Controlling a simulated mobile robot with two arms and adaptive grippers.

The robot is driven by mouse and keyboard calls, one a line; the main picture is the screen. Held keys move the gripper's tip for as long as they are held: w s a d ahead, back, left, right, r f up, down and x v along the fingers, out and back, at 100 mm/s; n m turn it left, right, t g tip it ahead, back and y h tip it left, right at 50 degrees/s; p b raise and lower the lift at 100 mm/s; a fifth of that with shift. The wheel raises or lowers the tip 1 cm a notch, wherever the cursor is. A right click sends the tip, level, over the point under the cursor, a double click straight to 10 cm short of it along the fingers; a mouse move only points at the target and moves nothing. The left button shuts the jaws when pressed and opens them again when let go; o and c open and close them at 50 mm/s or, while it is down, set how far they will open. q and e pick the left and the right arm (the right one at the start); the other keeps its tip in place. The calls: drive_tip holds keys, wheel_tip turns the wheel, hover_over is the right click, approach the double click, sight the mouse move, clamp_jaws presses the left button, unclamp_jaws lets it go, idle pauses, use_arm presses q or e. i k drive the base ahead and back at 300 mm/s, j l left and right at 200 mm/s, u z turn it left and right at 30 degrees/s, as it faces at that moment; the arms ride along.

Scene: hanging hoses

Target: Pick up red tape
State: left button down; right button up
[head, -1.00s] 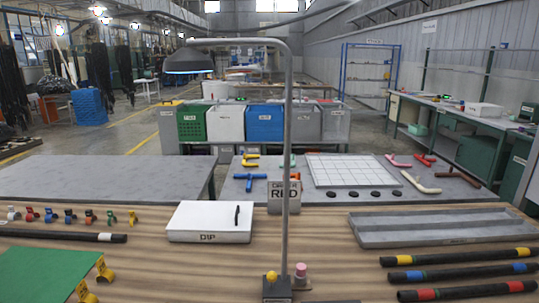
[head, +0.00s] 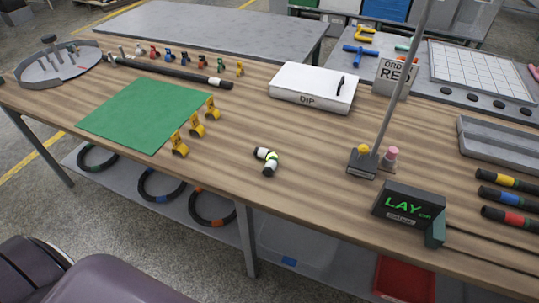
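No roll clearly reading as red tape shows. A row of small coloured pieces lies at the back of the wooden table, and one of them is a small red piece (head: 154,53); it is too small to tell whether it is tape or a clip. A black hose with a red band (head: 515,217) lies at the right edge of the table. Neither of my grippers is in the head view.
A green mat (head: 142,112), several yellow clips (head: 196,127), a short black-and-white hose fitting (head: 267,160), a white DIP box (head: 313,88), a lamp post (head: 402,75) and a LAY display (head: 408,205) occupy the table.

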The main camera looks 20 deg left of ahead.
sight(153, 49)
drive_tip(key=u, duration=1.5)
drive_tip(key=z, duration=0.4)
drive_tip(key=j+z, duration=0.85)
drive_tip(key=j, duration=0.3)
drive_tip(key=k+j+z, duration=0.15)
drive_tip(key=j+z, duration=0.3)
drive_tip(key=j, duration=0.1)
